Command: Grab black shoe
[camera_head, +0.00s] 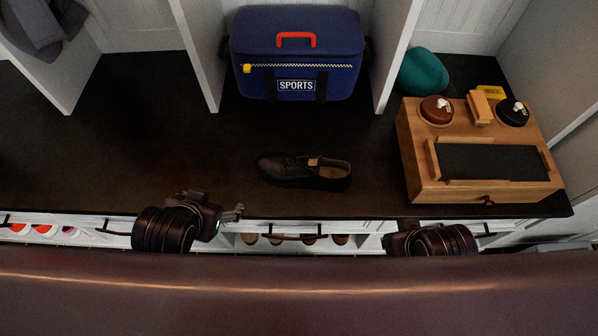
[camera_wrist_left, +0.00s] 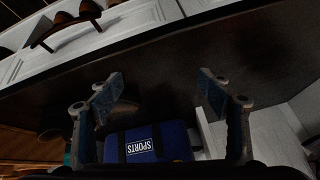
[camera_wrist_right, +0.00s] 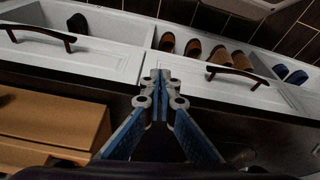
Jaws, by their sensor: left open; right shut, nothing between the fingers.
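A blue sports bag (camera_head: 296,56) stands behind the shoe between white dividers. A wooden shoe-care box (camera_head: 478,187) stands at the right, with a teal cap (camera_head: 424,72) behind it. Handled white drawers (camera_head: 262,226) run below the edge. The bench left of the shoe is clear.

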